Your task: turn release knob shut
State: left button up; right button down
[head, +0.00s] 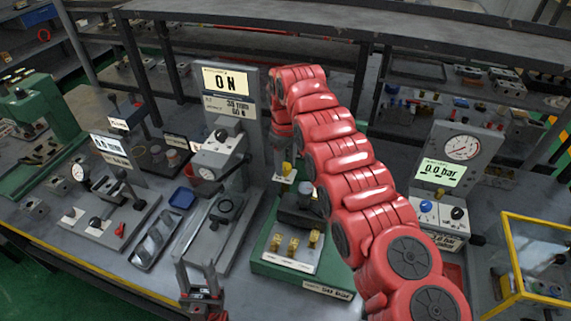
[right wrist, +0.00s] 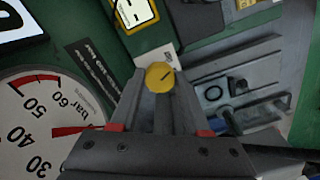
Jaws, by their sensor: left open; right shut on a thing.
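A yellow knob (right wrist: 160,77) with a dark slot line on its face sits between my right fingertips in the right wrist view, apparently the release knob. My right gripper (right wrist: 160,100) is shut on it. In the head view the knob (head: 287,168) is a small yellow spot below the end of my red right arm, above the green-based station (head: 272,263). Most of the right gripper is hidden there by the arm.
A round pressure gauge (right wrist: 45,125) stands left of the fingers in the right wrist view. A press (head: 238,140) with a "0 N" display stands left of my right arm. A station with a "0.0 bar" display (head: 440,173) and a yellow-framed case (head: 503,250) stand at the right.

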jog(key=shift+n, duration=1.1)
jog(key=shift+c, duration=1.9)
grip_release()
